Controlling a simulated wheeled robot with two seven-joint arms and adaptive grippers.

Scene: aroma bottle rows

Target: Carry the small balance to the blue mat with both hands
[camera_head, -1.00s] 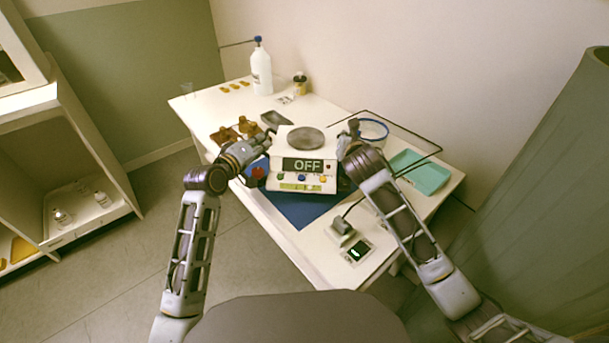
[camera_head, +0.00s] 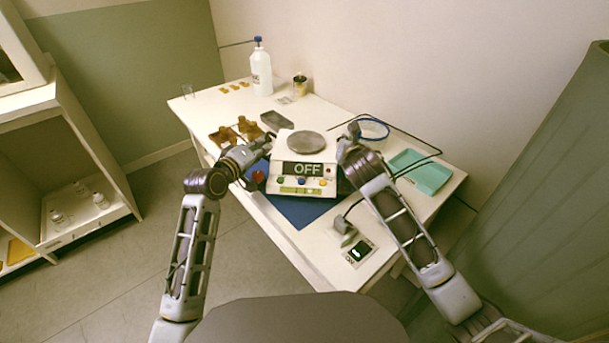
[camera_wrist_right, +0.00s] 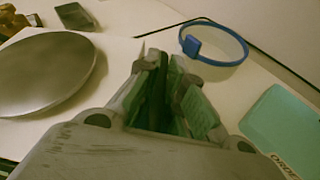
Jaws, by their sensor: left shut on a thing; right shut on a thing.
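The small balance (camera_head: 310,186) is white, with a round grey pan and a display reading OFF. It is upright over the blue mat (camera_head: 300,212); I cannot tell whether it touches the mat. My left gripper (camera_head: 266,142) is shut on the balance's left side. My right gripper (camera_head: 352,131) is shut on its right side; the contact is mostly hidden. In the right wrist view, the pan (camera_wrist_right: 45,72) is left of my right gripper (camera_wrist_right: 165,65). The balance hides the mat's back part.
Brown pieces (camera_head: 225,134) and a grey slab (camera_head: 276,120) lie behind left. A white bottle (camera_head: 261,72) and a jar (camera_head: 300,86) stand at the back. A blue ring (camera_head: 374,130), teal tray (camera_head: 420,173) and plug (camera_head: 343,226) are on the right, with a cable nearby.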

